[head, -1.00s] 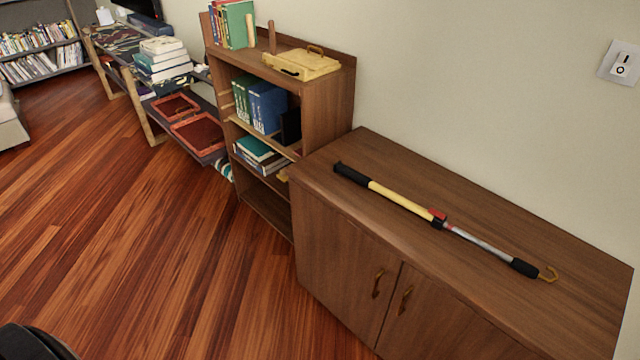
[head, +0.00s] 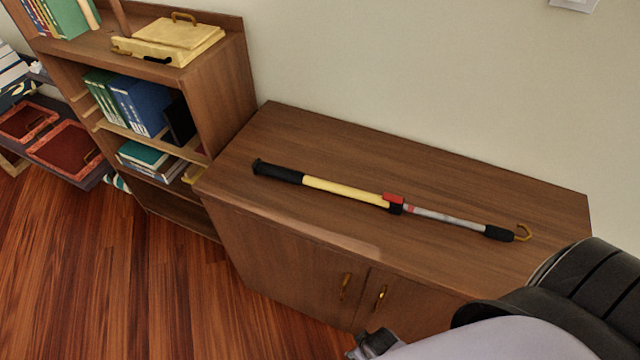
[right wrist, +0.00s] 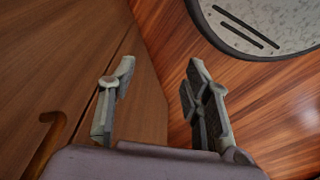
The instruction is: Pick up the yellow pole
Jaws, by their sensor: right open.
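The yellow pole (head: 345,190) lies on top of the low wooden cabinet (head: 300,130) in the head view. It has a black grip at its left end, a red clamp near the middle, a grey shaft and a hook at its right end. My right arm comes in from the lower right, and part of my right gripper (head: 374,344) shows at the bottom edge, in front of the cabinet and apart from the pole. In the right wrist view my right gripper (right wrist: 158,100) is open and empty, with its fingers spread near the cabinet doors. My left gripper is out of view.
A bookshelf (head: 225,100) with books and a yellow case (head: 170,38) stands left of the cabinet. The wall is behind. Brass door handles (head: 380,298) stick out from the cabinet front. Open wooden floor (head: 190,310) lies at the lower left.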

